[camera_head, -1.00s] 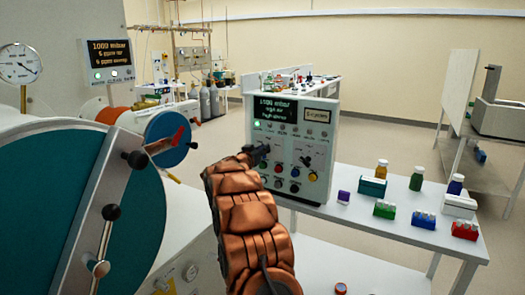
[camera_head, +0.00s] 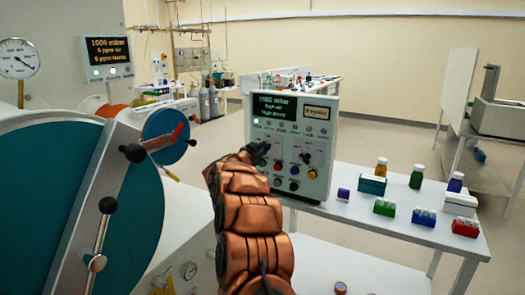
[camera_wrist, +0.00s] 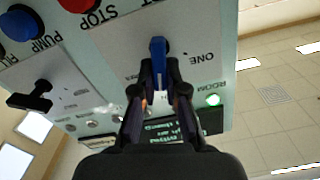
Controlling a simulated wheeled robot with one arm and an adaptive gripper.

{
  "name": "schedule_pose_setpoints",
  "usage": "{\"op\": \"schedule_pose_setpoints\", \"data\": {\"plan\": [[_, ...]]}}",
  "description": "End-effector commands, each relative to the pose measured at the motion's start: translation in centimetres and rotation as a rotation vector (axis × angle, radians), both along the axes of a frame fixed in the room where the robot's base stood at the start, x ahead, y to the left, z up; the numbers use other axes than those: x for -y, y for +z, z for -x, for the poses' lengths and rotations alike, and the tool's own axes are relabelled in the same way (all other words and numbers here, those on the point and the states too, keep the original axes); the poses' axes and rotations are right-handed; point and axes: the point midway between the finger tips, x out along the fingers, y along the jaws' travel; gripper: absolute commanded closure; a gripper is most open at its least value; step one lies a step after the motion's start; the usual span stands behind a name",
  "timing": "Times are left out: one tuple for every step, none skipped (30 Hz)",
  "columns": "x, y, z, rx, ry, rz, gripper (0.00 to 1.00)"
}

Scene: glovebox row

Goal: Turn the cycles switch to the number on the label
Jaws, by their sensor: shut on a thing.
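The control box (camera_head: 312,185) stands on the white table, with a dark display (camera_head: 275,107) and a small cycles label (camera_head: 317,112), whose number is too small to read surely. My gripper (camera_head: 258,150) is at the left switch on its front. In the wrist view my gripper (camera_wrist: 158,92) is shut on a blue switch handle (camera_wrist: 158,50), which stands upright in that picture. "ONE" is printed beside it. A second switch (camera_head: 305,158) with a black handle is on the right; it also shows in the wrist view (camera_wrist: 30,97). I cannot tell which switch is marked cycles.
Coloured push buttons (camera_head: 294,170) sit below the switches. Small bottles (camera_head: 416,176) and coloured racks (camera_head: 384,207) stand on the table right of the box. A large round teal door (camera_head: 60,200) with clamp handles is close on the left.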

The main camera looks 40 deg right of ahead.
Motion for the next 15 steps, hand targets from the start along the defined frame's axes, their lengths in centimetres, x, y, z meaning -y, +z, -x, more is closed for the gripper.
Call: {"op": "schedule_pose_setpoints", "data": {"plan": [[0.05,-0.11,0.12,0.032,-0.001,-0.009,1.00],[0.06,-0.12,0.15,0.050,-0.002,-0.015,1.00],[0.08,-0.09,0.19,0.072,-0.001,-0.021,1.00],[0.09,-0.08,0.22,0.087,-0.002,-0.024,1.00],[0.09,-0.06,0.24,0.101,-0.002,-0.029,1.00],[0.10,-0.06,0.27,0.119,-0.002,-0.034,1.00],[0.13,-0.06,0.31,0.131,-0.002,-0.038,1.00],[0.15,-0.07,0.35,0.141,-0.002,-0.041,1.00],[0.18,-0.08,0.39,0.155,-0.002,-0.046,1.00],[0.20,-0.07,0.41,0.163,-0.002,-0.048,1.00],[0.20,-0.07,0.42,0.170,-0.002,-0.050,1.00],[0.20,-0.04,0.44,0.178,-0.002,-0.053,1.00],[0.21,-0.03,0.45,0.183,-0.002,-0.054,1.00],[0.21,-0.02,0.44,0.187,-0.003,-0.054,1.00],[0.21,-0.01,0.44,0.192,-0.003,-0.056,1.00]]}}
